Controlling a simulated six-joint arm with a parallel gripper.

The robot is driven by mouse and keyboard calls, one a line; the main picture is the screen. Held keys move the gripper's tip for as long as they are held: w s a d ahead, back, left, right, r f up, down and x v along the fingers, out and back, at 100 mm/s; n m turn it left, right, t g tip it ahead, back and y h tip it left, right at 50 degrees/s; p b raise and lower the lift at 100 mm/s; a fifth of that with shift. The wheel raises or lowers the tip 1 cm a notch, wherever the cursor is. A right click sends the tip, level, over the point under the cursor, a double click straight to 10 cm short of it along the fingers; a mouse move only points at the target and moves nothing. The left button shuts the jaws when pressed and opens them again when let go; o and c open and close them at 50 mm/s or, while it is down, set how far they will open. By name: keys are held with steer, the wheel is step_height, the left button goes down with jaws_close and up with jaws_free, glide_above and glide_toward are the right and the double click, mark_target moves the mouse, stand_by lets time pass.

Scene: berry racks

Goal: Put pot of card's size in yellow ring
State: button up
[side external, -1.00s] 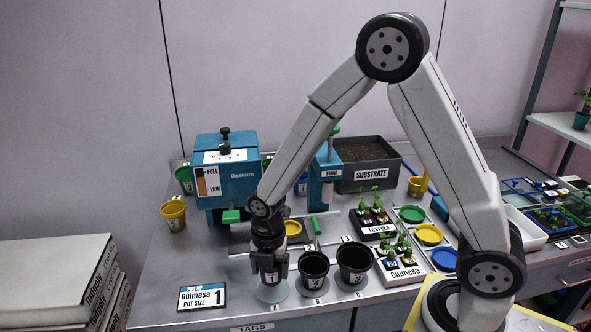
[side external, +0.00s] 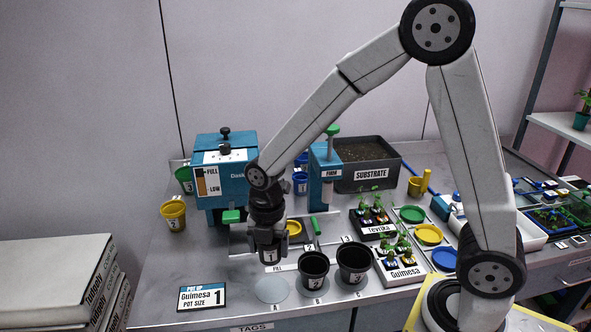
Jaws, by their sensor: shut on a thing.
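The card (side external: 202,297) at the front left of the bench reads "Guimesa, pot size 1". My gripper (side external: 268,248) is shut on the small black pot marked 1 (side external: 270,257) and holds it upright above the bench. The pot's upper part is hidden by the fingers. Pot 2 (side external: 314,268) and the larger pot 3 (side external: 354,262) stand on their grey discs to the right. The yellow ring (side external: 294,228) lies on the grey plate behind my gripper, partly hidden by it.
The empty grey disc (side external: 272,290) lies below the held pot. A blue dispenser (side external: 226,172) and a blue "FIRM" press (side external: 325,175) stand behind. Seedling trays (side external: 402,269) and coloured lids (side external: 429,234) are at the right. A yellow pot (side external: 173,214) stands at the left.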

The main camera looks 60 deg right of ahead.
step_height(320, 180, up, 20)
steer(key=w+d, duration=0.4)
steer(key=d, duration=0.5)
steer(key=w+d, duration=0.4)
steer(key=d, duration=0.5)
step_height(320, 180, down, 18)
steer(key=shift+s+a+f, duration=0.15)
steer(key=shift+a+f, duration=0.05)
steer(key=shift+f, duration=0.1)
steer(key=shift+f, duration=4.05)
steer(key=shift+f, duration=0.7)
